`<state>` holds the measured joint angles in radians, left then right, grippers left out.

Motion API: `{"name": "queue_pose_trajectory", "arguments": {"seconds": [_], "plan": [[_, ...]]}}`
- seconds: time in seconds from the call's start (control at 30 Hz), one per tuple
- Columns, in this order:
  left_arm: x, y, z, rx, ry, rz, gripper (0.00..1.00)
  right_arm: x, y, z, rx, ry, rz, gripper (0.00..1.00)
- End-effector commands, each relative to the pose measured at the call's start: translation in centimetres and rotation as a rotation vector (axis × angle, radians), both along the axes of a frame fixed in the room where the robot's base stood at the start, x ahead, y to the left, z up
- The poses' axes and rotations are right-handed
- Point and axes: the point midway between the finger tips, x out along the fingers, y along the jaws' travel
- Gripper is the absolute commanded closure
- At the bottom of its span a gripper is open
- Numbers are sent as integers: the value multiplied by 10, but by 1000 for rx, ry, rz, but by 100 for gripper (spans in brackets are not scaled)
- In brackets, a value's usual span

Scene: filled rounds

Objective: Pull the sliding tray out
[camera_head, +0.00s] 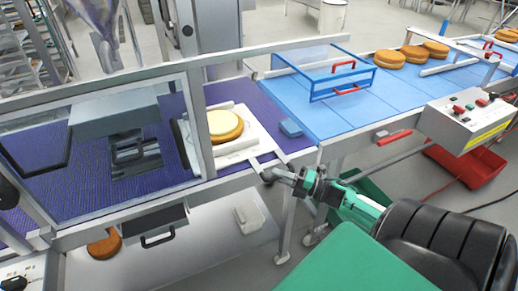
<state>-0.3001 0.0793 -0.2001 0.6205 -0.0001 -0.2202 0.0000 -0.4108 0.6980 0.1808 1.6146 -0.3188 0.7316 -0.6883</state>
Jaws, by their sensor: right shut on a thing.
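The sliding tray (239,148) is a white plate on the purple belt, partly behind the frame post of the machine. A round golden cake with a pale top (224,124) rests on it. Two light bars run from the tray toward the front edge of the table. My right gripper (271,175) reaches in from the lower right and is shut on the tray's front end, at the table edge. The exact grip is small and partly hidden by the fingers. My left gripper is not in view.
A clear guard with a blue frame and red handle (347,90) stands over the blue belt (330,117). Several cakes (389,58) sit farther right. A control box (468,120) is at right, above a red bin (462,167).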

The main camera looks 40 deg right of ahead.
Motion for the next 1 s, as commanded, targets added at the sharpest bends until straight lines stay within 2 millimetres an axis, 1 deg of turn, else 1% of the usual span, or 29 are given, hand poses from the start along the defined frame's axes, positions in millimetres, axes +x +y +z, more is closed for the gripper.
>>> {"name": "queue_pose_trajectory", "arguments": {"seconds": [0.03, 0.1, 0.3, 0.5, 0.87, 0.9, 0.97, 1.0], "plan": [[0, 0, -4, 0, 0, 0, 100, -3, -10, -3, -1, 3, -2, 100], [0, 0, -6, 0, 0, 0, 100, -6, -22, -2, -2, 1, -1, 100], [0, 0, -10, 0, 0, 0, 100, -13, -44, -1, 1, 1, -2, 100], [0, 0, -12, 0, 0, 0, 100, -15, -52, -1, 1, 0, -1, 100], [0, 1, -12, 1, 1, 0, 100, -15, -55, 0, -1, 0, -4, 100], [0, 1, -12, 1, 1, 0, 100, -15, -55, 0, -1, 0, -4, 78], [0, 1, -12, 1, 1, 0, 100, -15, -55, 0, -1, 0, -4, 66], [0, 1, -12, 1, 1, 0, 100, -15, -55, 0, -1, 0, -3, 62]]}}
